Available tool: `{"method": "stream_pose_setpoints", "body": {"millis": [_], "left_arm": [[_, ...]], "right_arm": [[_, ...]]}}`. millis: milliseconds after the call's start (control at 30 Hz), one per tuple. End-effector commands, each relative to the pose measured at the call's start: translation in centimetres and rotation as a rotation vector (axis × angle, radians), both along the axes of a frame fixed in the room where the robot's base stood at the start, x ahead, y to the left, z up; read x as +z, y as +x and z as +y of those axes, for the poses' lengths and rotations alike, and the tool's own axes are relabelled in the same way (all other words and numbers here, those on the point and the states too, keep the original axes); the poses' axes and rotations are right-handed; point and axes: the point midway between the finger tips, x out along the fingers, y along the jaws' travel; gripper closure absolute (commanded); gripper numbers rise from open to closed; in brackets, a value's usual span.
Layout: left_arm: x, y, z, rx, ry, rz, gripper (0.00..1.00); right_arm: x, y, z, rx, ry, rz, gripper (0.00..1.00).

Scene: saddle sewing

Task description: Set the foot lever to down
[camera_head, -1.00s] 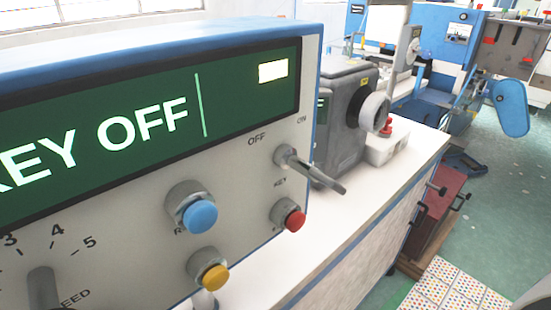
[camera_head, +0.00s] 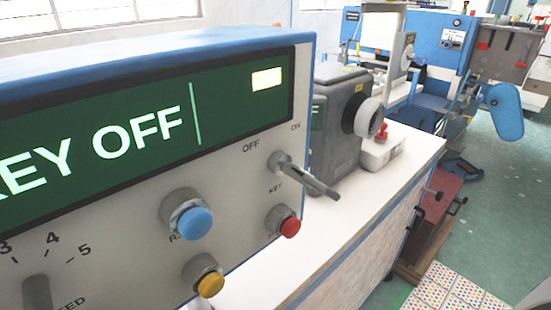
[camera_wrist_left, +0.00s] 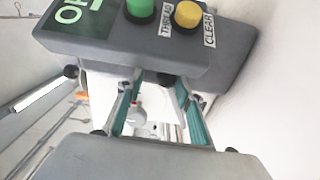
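I cannot make out which part is the foot lever in these views. In the left wrist view, my left gripper (camera_wrist_left: 158,85) has its two teal-lined fingers apart with a gap between them. Its fingertips are close to a grey box (camera_wrist_left: 100,50) with a green display, a green button (camera_wrist_left: 140,10) and a yellow button (camera_wrist_left: 187,14). Whether they touch it is unclear. Nothing is clearly held in the gap. Neither gripper shows in the head view.
A control panel (camera_head: 110,235) reading "KEY OFF" fills the left of the head view, with a key switch (camera_head: 303,176) sticking out. Behind it, a grey machine (camera_head: 335,125) stands on a white bench (camera_head: 330,215). A blue machine (camera_head: 430,45) is farther back. Green floor lies right.

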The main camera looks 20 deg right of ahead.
Motion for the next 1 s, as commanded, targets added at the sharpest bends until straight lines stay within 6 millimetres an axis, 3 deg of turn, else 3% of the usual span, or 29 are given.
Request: {"method": "stream_pose_setpoints", "body": {"millis": [100, 300, 567, 1000], "left_arm": [[1.4, 0.3, 0.2, 0.005, 0.001, -0.001, 0.65], [2.5, 0.5, 0.4, 0.009, -0.001, 0.001, 0.65], [2.5, 0.4, 0.4, 0.008, 0.000, 0.001, 0.65], [2.6, -0.4, 2.4, 0.008, 0.002, 0.000, 0.65]], "right_arm": [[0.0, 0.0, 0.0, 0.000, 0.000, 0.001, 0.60], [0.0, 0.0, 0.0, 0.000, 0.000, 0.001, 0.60], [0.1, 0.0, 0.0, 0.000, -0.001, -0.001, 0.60], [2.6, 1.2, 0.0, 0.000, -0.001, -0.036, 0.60]]}}
